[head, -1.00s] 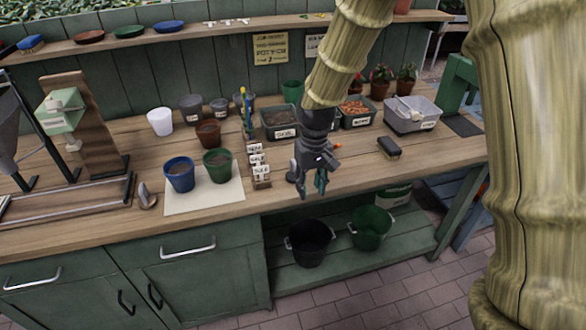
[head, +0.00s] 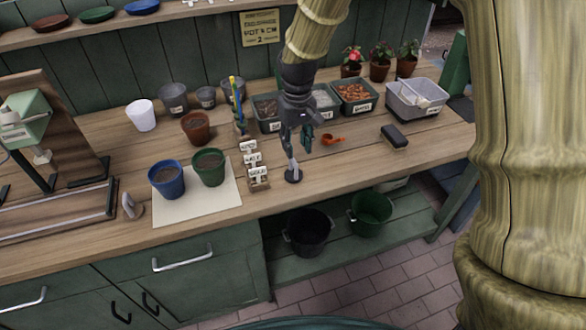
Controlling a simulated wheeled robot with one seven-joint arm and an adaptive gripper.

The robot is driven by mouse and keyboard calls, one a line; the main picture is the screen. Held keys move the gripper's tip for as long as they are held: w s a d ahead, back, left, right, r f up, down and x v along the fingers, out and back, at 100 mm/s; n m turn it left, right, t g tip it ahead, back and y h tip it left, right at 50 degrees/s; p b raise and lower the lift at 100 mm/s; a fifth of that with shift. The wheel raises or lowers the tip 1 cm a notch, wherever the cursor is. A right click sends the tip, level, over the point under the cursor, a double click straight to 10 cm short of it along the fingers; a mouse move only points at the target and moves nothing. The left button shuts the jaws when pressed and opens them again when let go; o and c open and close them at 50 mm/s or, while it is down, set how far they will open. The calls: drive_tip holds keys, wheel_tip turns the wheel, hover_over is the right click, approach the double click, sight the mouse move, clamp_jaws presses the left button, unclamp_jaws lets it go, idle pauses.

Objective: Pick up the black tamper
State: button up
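The black tamper (head: 293,176) stands upright on the wooden bench near its front edge, with a round dark base and a thin greyish handle. It is right of the small labelled blocks. My gripper (head: 297,149) points down just above and around the top of the tamper in the picture. Its two fingers are apart. I cannot tell whether either finger touches the handle, and the tamper's top is partly hidden.
Labelled blocks (head: 257,178) stand close on the left, beside green (head: 209,168) and blue (head: 167,181) pots. An orange scoop (head: 333,140) and a black block-like brush (head: 394,137) lie to the right. Trays (head: 355,97) stand behind. Bare wood lies right of the tamper.

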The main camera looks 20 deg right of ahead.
sight(294, 160)
wheel_tip(294, 160, down, 3)
drive_tip(key=shift+a+r+p, duration=0.1)
drive_tip(key=shift+r+p, duration=0.1)
drive_tip(key=shift+p, duration=0.1)
drive_tip(key=shift+w+a+f+p, duration=0.15)
drive_tip(key=shift+f+p, duration=0.2)
drive_tip(key=shift+f, duration=0.8)
drive_tip(key=shift+a+f+p, duration=0.15)
drive_tip(key=shift+f+p, duration=0.15)
drive_tip(key=shift+f, duration=0.85)
clamp_jaws()
